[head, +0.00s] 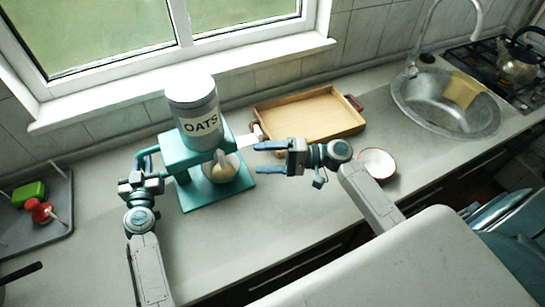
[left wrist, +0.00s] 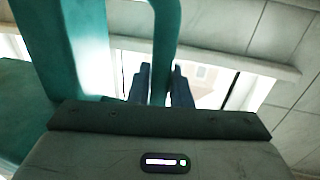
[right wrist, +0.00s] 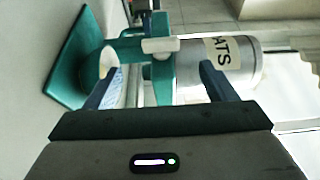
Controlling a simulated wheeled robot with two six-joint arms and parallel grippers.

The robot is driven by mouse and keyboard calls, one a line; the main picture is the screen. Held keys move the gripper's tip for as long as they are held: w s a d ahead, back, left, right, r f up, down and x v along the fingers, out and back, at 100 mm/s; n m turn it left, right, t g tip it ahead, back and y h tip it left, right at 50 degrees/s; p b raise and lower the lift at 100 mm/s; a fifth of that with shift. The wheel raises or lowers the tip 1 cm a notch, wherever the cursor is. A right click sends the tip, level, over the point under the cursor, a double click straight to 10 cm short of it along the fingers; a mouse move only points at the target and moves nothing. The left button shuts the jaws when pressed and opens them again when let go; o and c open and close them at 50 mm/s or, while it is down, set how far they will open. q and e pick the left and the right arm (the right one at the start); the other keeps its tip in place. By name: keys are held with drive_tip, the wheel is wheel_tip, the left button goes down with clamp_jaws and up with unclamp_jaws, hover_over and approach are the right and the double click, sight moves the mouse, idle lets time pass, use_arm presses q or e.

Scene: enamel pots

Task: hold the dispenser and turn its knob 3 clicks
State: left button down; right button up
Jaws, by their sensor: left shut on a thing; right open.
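The dispenser is a teal stand (head: 190,149) with a grey canister (head: 195,113) marked OATS on top. A bowl with pale contents (head: 222,168) sits on its base. My left gripper (head: 143,172) is shut on the teal side handle (left wrist: 164,40), with a finger on each side of it in the left wrist view. A pale knob (right wrist: 160,45) shows on the dispenser's side in the right wrist view. My right gripper (head: 260,158) is open and empty to the right of the dispenser. Its fingers (right wrist: 160,85) point toward the dispenser, apart from the knob.
A wooden tray (head: 310,115) lies behind my right gripper. A white bowl with a red rim (head: 376,164) stands right of my right gripper. A grey rack (head: 45,225) with green and red things is at the far left. The sink (head: 445,110) is at the right.

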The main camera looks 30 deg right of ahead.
drive_tip(key=shift+v, duration=1.05)
use_arm(q)
drive_tip(key=c, duration=1.3)
unclamp_jaws()
drive_tip(key=shift+o, duration=0.2)
drive_tip(key=v, duration=1.2)
wheel_tip(320, 180, up, 6)
drive_tip(key=p, duration=0.4)
use_arm(e)
wheel_tip(320, 180, up, 5)
drive_tip(key=shift+f, duration=0.25)
